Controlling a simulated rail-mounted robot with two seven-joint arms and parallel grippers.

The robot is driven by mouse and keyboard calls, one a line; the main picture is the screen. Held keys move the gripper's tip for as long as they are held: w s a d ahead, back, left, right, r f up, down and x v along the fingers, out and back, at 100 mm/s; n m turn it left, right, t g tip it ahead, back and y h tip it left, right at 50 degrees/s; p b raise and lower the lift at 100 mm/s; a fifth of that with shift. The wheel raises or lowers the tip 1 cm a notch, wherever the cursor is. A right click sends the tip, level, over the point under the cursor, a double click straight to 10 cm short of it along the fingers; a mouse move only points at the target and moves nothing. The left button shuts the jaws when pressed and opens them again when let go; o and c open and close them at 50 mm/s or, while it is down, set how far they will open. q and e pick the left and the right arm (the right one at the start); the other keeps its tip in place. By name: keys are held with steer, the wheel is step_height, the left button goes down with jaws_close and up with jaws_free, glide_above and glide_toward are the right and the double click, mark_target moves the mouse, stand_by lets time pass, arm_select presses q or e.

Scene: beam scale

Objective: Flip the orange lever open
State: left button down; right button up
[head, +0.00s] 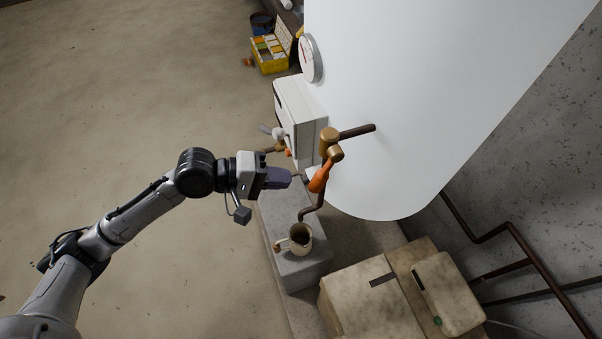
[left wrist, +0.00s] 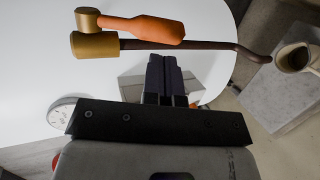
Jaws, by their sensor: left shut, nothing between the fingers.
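The orange lever (head: 320,178) sits on a brass valve (head: 330,142) on a pipe coming out of the large white tank. In the left wrist view the orange lever (left wrist: 145,29) lies along the brown pipe, pointing away from the brass valve (left wrist: 92,36). My left gripper (head: 288,178) is shut and empty, just left of the lever in the head view. In the left wrist view its dark fingers (left wrist: 164,75) are together below the lever, with a gap showing between them and it. My right gripper is not in view.
The white tank (head: 400,100) fills the upper right. A white box (head: 300,115) and a gauge (head: 311,58) are on its side. A pitcher (head: 300,238) stands on a concrete block (head: 300,272) below the pipe. The floor at left is clear.

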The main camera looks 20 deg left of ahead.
mark_target(314, 181)
arm_select(q)
steer(key=shift+p+x, duration=0.6)
steer(key=shift+x, duration=1.7)
steer(key=shift+f, duration=0.1)
steer(key=w+d+f+t+h+b, duration=0.1)
steer(key=b, duration=0.3)
steer(key=d+f+t+h+b, duration=0.1)
steer(key=h+b, duration=0.1)
steer(key=b, duration=0.1)
steer(key=shift+w+f+m+b, duration=0.15)
steer(key=shift+w+m+b, duration=0.15)
steer(key=shift+w+b, duration=0.1)
steer(key=shift+w+d+r+t+b, duration=0.1)
steer(key=shift+w+r+t+b, duration=0.15)
steer(key=shift+b, duration=0.3)
steer(key=shift+s, duration=0.1)
